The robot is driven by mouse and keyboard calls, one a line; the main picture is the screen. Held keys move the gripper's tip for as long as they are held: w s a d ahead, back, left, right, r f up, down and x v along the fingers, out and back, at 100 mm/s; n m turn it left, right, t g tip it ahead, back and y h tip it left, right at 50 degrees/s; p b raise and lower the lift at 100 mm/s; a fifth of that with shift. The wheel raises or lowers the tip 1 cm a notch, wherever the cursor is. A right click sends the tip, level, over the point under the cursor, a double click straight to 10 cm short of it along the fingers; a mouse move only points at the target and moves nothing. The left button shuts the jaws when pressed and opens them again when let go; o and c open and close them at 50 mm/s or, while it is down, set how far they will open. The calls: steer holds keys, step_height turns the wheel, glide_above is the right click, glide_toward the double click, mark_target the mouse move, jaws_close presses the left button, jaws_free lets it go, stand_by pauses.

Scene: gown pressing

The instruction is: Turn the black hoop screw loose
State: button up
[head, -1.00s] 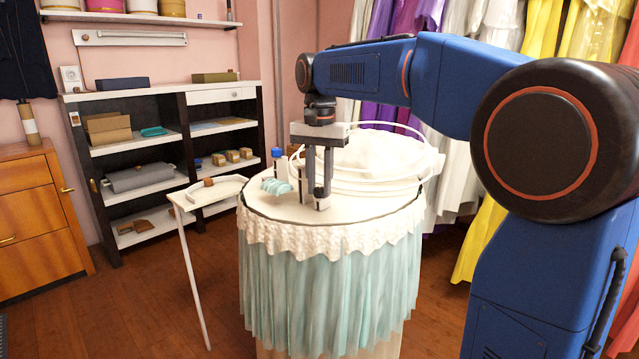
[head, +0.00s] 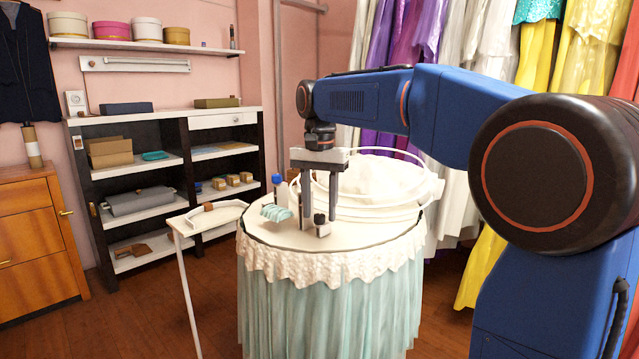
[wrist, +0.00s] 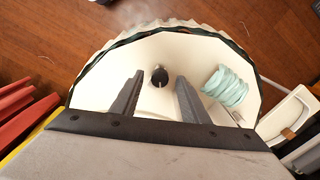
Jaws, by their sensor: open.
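The black hoop screw (head: 320,219) is a small black knob standing upright near the front of the round table top (head: 285,236). My gripper (head: 319,212) points down with its two fingers apart and empty. In the head view the knob shows low between the fingers. In the wrist view the screw (wrist: 159,76) shows between the two fingertips of my gripper (wrist: 159,79), with clear space on both sides. I cannot tell its exact depth relative to the tips.
A blue-topped post (head: 277,181) and a teal folded cloth (head: 276,213) stand left of the screw. White hoops with white fabric (head: 385,178) lie behind my gripper. A small white side table (head: 205,217) is at the left, before a shelf unit (head: 177,124).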

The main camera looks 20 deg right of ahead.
mark_target(321, 216)
step_height(321, 216, up, 17)
stand_by(0.5)
steer(key=shift+f, duration=0.1)
stand_by(0.3)
steer(key=s+d+f+n+t, duration=0.2)
steer(key=s+d+f+n, duration=0.1)
steer(key=s+f, duration=1.2)
steer(key=s+d+f+n+t, duration=0.2)
steer(key=s+d+f+n, duration=0.2)
steer(key=s+f, duration=1.2)
step_height(321, 216, down, 6)
steer(key=shift+r+t, duration=0.1)
steer(key=shift+t, duration=0.3)
